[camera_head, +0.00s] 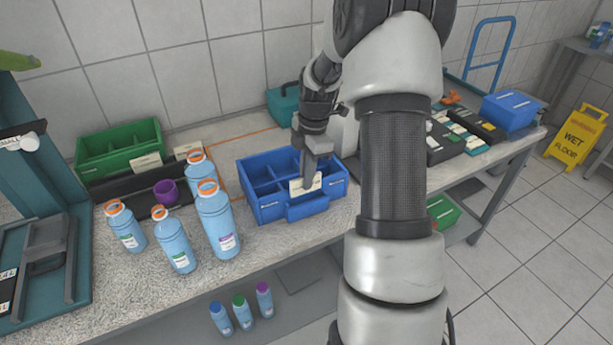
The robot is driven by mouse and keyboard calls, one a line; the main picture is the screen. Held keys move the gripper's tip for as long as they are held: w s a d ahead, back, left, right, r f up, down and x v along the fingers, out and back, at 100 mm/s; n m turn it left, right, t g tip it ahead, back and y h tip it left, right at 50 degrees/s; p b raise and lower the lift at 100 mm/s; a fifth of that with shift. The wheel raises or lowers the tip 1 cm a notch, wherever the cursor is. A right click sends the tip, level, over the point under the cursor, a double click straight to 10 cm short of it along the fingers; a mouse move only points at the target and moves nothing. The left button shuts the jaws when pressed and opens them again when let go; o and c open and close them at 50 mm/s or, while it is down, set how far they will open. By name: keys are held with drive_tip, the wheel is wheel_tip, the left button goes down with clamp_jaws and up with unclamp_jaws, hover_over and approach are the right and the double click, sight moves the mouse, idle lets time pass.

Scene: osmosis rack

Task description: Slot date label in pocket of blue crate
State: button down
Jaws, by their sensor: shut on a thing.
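The blue crate (268,208) stands on the speckled counter near the middle of the picture. It has several compartments and a protruding pocket (308,208) on its front wall. My gripper (307,184) is over the crate's front side, shut on a cream date label (297,187). The label is upright at the pocket, with its lower edge close to or inside the pocket's opening; I cannot tell which. The writing on the label is too small to read. My arm covers the area just right of the crate.
Several blue bottles (217,222) stand left of the crate, by a purple cup (166,191). A green crate (118,150) stands at the back left, near other cream cards (146,162). Dark trays and another blue crate (510,110) lie right of my arm.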

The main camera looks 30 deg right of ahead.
drive_tip(key=shift+f, duration=0.3)
drive_tip(key=shift+r, duration=0.2)
idle(0.8)
drive_tip(key=c, duration=1.8)
unclamp_jaws()
wheel_tip(320, 180, up, 17)
drive_tip(key=d, duration=0.1)
drive_tip(key=shift+d+r+p, duration=0.2)
drive_tip(key=shift+d+p, duration=0.2)
drive_tip(key=shift+p, duration=0.05)
